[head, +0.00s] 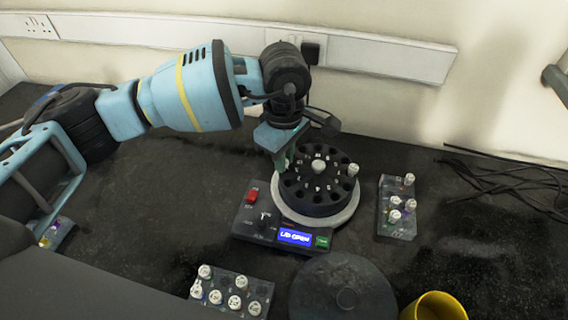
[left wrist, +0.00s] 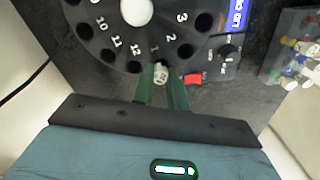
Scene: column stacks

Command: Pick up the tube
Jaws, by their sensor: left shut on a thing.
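My left gripper (head: 282,162) reaches down to the back left rim of a black numbered rotor (head: 322,206) in a small centrifuge. In the left wrist view its green fingers (left wrist: 161,82) are shut on a white-capped tube (left wrist: 161,71) at the rotor's edge, beside number 1. Only the cap shows clearly; the tube's body is hidden, so I cannot tell how deep it sits in its hole. Another white-capped tube (head: 353,170) stands at the rotor's right side. The centrifuge display (head: 295,237) reads "LID OPEN". My right gripper is not visible.
A rack (head: 386,228) with several capped tubes stands right of the centrifuge; another (head: 262,288) stands in front. A round dark lid (head: 330,275) lies in front, with a yellow cup (head: 432,306) beside it. Black cables (head: 500,180) lie at right.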

